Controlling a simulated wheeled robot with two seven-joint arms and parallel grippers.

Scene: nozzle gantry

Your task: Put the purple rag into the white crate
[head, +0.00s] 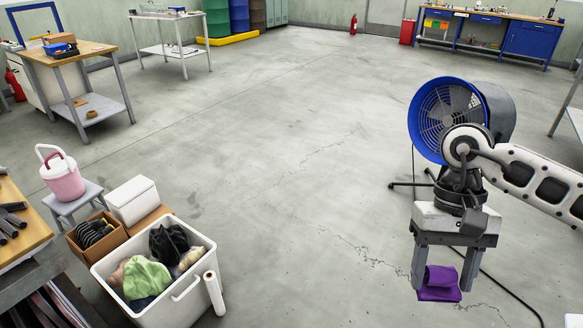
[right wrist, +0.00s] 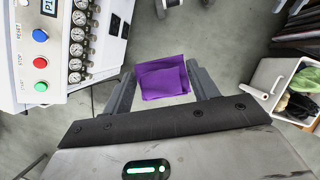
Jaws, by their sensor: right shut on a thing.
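The purple rag (head: 438,284) hangs folded between the fingertips of my right gripper (head: 445,275), at the lower right of the head view. My right gripper is shut on it and points down, with bare floor behind. The rag also shows between the fingers in the right wrist view (right wrist: 163,80). The white crate (head: 172,313) stands at the lower left of the head view, well to the left of the rag. It is open on top and holds green, black and pale cloths. It also shows at the right edge of the right wrist view (right wrist: 258,90). My left gripper is not in view.
A white roll (head: 213,292) stands against the crate's right side. A white box (head: 132,200) and a pink bucket (head: 62,178) are behind the crate. A blue fan (head: 445,113) stands behind my right arm. The floor between rag and crate is clear.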

